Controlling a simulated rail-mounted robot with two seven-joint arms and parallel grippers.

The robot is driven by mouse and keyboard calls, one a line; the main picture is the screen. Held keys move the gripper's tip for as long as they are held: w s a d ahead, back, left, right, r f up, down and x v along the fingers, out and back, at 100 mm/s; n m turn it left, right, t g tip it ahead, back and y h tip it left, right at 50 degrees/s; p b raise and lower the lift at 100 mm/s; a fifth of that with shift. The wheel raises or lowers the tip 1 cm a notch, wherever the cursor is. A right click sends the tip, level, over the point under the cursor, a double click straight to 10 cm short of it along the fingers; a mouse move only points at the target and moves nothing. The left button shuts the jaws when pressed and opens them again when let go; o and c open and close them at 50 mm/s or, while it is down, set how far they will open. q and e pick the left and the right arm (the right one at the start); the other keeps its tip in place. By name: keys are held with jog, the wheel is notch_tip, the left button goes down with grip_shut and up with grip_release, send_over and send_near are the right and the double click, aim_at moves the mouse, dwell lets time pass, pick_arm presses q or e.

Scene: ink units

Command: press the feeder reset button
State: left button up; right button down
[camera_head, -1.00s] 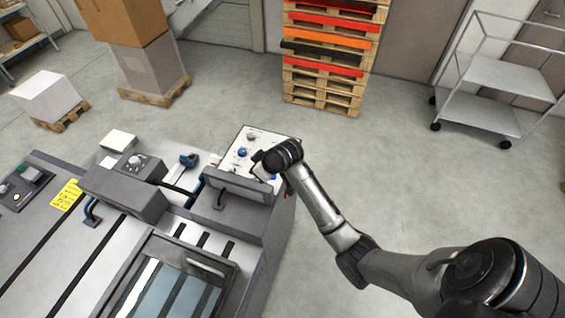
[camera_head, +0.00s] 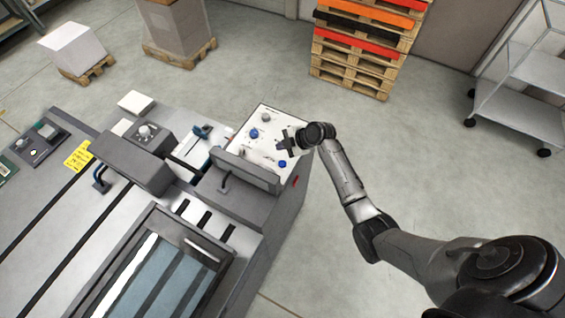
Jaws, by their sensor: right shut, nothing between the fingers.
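A white control panel (camera_head: 262,121) sits at the far right corner of the grey machine. It carries a grey knob (camera_head: 266,117), a blue button (camera_head: 254,133) and another blue button (camera_head: 283,164) near its front edge. The labels are too small to read, so I cannot tell which is the feeder reset button. My right gripper (camera_head: 281,147) is shut and empty, over the right part of the panel between the two blue buttons. I cannot tell whether it touches the panel. My left gripper is not in view.
A grey raised cover (camera_head: 247,171) stands just in front of the panel. Stacked pallets (camera_head: 352,66) and a shelf cart (camera_head: 520,115) stand behind on open floor.

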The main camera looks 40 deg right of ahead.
dwell(0.4)
jog(key=shift+f, duration=0.15)
jog(key=b, duration=0.6)
send_over(283, 164)
notch_tip(283, 164, down, 8)
jog(key=shift+a+r, duration=0.15)
jog(key=shift+r, duration=0.1)
jog(key=shift+f+b, duration=0.55)
dwell(0.4)
dwell(0.6)
jog(key=shift+f, duration=0.1)
